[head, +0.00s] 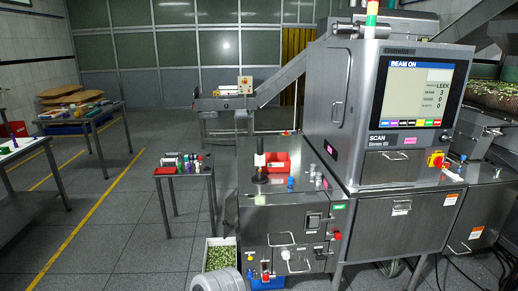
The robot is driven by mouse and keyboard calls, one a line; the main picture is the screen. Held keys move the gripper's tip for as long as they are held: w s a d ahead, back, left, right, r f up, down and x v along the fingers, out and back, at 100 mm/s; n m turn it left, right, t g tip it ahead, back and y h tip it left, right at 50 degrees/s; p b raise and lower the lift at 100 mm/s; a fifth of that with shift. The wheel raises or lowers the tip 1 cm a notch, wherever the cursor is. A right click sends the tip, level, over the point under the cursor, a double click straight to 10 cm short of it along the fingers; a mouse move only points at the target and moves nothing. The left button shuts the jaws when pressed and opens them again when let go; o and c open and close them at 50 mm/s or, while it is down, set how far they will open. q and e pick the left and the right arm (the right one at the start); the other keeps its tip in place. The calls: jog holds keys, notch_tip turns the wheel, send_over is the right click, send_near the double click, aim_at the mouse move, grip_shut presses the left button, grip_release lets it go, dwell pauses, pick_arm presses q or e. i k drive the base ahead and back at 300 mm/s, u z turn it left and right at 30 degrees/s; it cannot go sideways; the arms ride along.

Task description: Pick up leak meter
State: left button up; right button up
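I cannot single out the leak meter for certain. Small items, too small to name, crowd a small side table (193,175) left of centre. A dark upright device with a pale top (259,166) stands on the steel counter, beside a red bin (277,162). Several small bottles or weights (318,180) stand to the right on the same counter.
The X-ray machine (367,115), its screen reading BEAM ON, stands right of centre. A white crate of green bits (219,255) sits on the floor by the counter. A far table (86,118) and another table stand left. The floor between is clear.

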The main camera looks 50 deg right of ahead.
aim_at(260, 158)
jog(key=z, duration=0.7)
jog(key=i, duration=1.75)
jog(key=z, duration=1.25)
